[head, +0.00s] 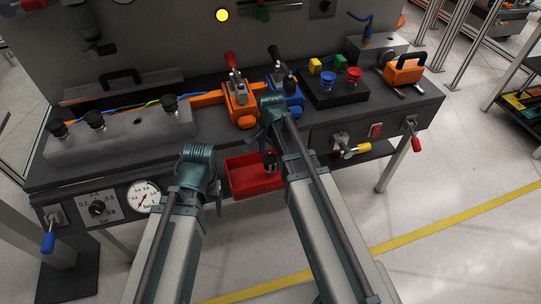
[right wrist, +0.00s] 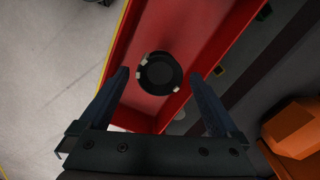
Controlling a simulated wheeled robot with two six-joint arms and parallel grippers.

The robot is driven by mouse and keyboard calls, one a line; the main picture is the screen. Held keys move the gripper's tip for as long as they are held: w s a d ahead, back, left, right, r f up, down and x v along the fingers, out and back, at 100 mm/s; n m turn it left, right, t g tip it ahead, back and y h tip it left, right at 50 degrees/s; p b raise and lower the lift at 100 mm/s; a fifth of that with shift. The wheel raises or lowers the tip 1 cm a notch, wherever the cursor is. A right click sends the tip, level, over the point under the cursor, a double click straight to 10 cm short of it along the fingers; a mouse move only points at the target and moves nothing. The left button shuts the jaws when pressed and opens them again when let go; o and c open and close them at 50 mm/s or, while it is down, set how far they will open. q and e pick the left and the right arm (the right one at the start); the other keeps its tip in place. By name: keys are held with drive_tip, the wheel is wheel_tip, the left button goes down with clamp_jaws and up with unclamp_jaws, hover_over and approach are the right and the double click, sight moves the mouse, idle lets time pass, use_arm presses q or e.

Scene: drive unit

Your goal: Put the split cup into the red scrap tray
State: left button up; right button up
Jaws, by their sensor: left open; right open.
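The red scrap tray (head: 245,184) hangs at the front of the bench; its red wall also shows in the right wrist view (right wrist: 205,60). A black round cup (right wrist: 159,73) with pale marks on its rim is seen against the tray's inside. In the head view the dark cup (head: 270,162) is at the tray's right part. I cannot tell whether it rests on the floor. My right gripper (right wrist: 159,76) is open, fingers on either side of the cup with gaps to both. My left gripper (head: 217,192) is open, left of the tray, partly hidden by its wrist.
Orange (head: 239,108) and blue clamps sit behind my right wrist. A black block (head: 335,92) carries blue and red knobs. A gauge (head: 143,197) is on the front left.

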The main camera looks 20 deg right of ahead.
wheel_tip(320, 180, up, 9)
drive_tip(key=p, duration=0.8)
drive_tip(key=shift+r, duration=0.2)
drive_tip(key=shift+f, duration=0.15)
wheel_tip(320, 180, down, 12)
drive_tip(key=b, duration=1.2)
drive_tip(key=shift+r, duration=0.2)
